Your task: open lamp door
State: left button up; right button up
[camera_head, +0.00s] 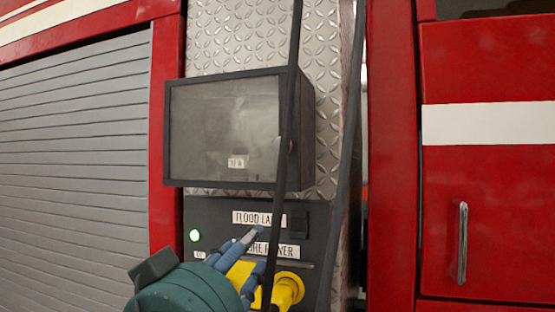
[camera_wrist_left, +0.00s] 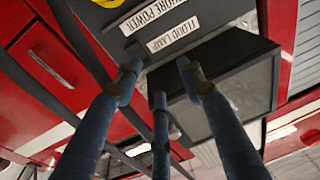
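The lamp box (camera_head: 224,130) has a dark frame and a glazed front door and is mounted on the diamond-plate panel. Its front looks shut; the glass also shows in the left wrist view (camera_wrist_left: 240,92). Below it is a dark control panel with a "FLOOD LAMP" label (camera_head: 250,218), also clear in the left wrist view (camera_wrist_left: 172,34). My left gripper (camera_head: 256,250) has blue fingers and a teal body. Its fingers are spread and empty, in front of the panel below the lamp box, overlapping the lower label. Contact cannot be told. My right gripper is not in view.
A green light (camera_head: 195,236) glows on the panel's left, and a yellow fitting (camera_head: 289,290) sits low right. A thin dark strap (camera_head: 291,100) crosses before the lamp box. A grey shutter (camera_head: 75,160) is left; a red door with a handle (camera_head: 462,243) is right.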

aim_at(281, 147)
pick_arm(q)
jog(key=s+d+r+m+t+h, duration=0.1)
jog(key=s+d+r+t+h, duration=0.15)
jog(key=s+r, duration=0.75)
jog(key=p+x, duration=0.2)
jog(key=x, duration=0.2)
jog(key=p+x, duration=0.3)
jog(key=x, duration=0.1)
jog(key=a+p+x, duration=0.1)
jog(key=p+x, duration=0.2)
jog(key=shift+w+d+r, duration=0.15)
jog(key=shift+w+r, duration=0.25)
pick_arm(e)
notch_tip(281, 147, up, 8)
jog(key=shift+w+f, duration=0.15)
pick_arm(q)
grip_shut()
